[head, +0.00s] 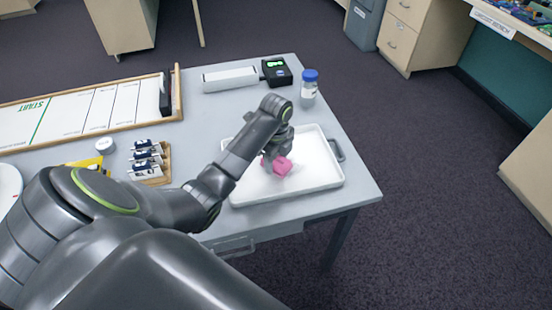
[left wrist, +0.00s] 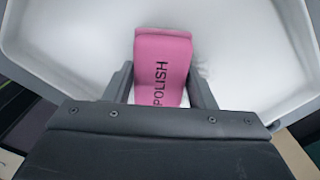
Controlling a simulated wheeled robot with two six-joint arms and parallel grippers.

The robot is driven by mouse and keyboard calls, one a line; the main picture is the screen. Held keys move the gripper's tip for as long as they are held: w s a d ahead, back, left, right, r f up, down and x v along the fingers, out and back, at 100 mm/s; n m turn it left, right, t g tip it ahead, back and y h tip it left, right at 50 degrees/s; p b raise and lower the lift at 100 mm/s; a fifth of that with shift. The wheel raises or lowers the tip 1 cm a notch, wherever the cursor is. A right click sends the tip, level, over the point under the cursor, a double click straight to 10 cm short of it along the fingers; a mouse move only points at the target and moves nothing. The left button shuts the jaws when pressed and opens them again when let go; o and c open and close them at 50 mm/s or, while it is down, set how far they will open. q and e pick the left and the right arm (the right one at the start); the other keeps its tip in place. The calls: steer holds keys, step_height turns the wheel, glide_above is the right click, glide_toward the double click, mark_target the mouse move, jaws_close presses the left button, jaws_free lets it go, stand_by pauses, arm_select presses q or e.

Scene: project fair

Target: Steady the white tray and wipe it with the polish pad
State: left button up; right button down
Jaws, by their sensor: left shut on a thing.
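The white tray (head: 318,178) lies on the grey table near its right end, with a grey handle at its right side. The pink polish pad (head: 283,167) is in my left gripper (head: 273,160), over the middle of the tray. In the left wrist view the pad (left wrist: 162,70), marked POLISH, sits between the two fingers of the left gripper (left wrist: 162,92), with the white tray (left wrist: 255,50) around it. The pad appears to be at the tray's floor, but contact is hard to tell. My right gripper is not in view.
A blue-capped jar (head: 309,90) stands behind the tray, beside a black device with a green display (head: 276,71) and a white block (head: 230,78). A wooden rack (head: 150,165) and a START board (head: 70,115) lie left. The table's right edge is close to the tray.

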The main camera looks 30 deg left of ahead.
arm_select(q)
steer(key=shift+f, duration=0.75)
